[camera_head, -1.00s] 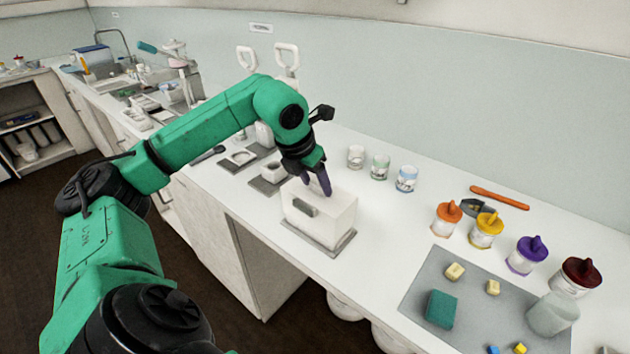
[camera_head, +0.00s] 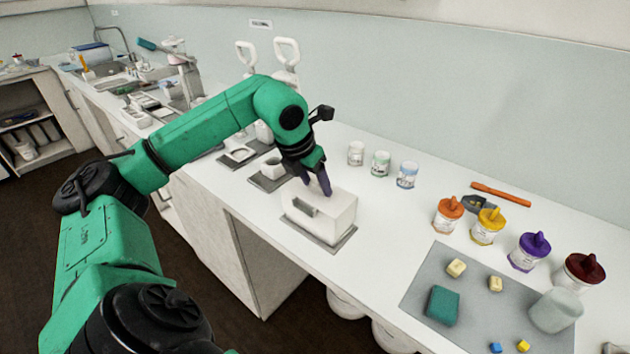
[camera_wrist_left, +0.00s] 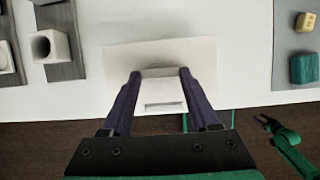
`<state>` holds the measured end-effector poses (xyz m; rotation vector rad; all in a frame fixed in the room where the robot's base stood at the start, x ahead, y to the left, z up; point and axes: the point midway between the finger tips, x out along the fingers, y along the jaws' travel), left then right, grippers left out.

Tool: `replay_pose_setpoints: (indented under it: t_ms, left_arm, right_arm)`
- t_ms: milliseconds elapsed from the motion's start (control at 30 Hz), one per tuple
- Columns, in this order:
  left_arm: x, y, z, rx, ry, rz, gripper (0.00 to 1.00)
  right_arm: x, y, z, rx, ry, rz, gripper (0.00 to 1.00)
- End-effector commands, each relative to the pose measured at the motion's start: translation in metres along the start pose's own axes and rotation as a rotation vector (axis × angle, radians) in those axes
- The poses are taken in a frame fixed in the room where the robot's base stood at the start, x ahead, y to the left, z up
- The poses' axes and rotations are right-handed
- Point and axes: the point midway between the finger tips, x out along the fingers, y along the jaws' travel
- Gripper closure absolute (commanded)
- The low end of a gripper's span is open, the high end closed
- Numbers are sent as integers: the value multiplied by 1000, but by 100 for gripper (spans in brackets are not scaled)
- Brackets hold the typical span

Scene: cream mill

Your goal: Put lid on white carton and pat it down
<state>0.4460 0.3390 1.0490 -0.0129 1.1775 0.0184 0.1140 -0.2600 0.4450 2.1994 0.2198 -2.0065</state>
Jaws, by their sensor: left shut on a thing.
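The white carton (camera_head: 335,225) stands upright on a grey mat on the counter, with a grey recess in its front face. My left gripper (camera_head: 318,186) points down at the carton's top, shut on a white piece there that looks like the lid. In the left wrist view the two purple fingers (camera_wrist_left: 158,78) flank this white piece (camera_wrist_left: 163,88). The seam between lid and carton is too unclear to tell whether the lid is fully seated. A green arm with a dark end (camera_wrist_left: 265,122), probably my right, shows at the lower right of the wrist view; its jaws are unclear.
A small white holder (camera_head: 272,168) stands on a mat (camera_head: 262,184) just left of the carton. Several cups and coloured-lid jars (camera_head: 449,214) stand to the right. A grey mat (camera_head: 418,290) holds a green block (camera_head: 442,305).

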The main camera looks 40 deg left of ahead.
Motion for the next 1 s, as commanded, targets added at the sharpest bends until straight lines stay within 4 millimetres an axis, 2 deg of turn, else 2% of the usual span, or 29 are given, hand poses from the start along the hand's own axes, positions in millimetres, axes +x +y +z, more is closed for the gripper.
replay_pose_setpoints:
  t_ms: [300, 333, 400, 633, 667, 1000]
  left_arm:
    - [1, 0, 0, 0, 0, 0, 100]
    - [1, 0, 0, 0, 0, 0, 31]
    - [1, 0, 0, 0, 0, 0, 5]
    - [1, 0, 0, 0, 0, 0, 4]
    - [1, 0, 0, 0, 0, 0, 0]
    - [-4, 0, 2, 0, 0, 0, 0]
  right_arm:
    - [1, 0, 0, 0, 0, 0, 50]
    - [1, 0, 0, 0, 0, 0, 50]
    - [1, 0, 0, 0, 0, 0, 50]
    - [1, 0, 0, -1, 0, 0, 50]
    - [1, 0, 0, -1, 0, 0, 50]
    - [-4, 0, 0, -1, 0, 0, 50]
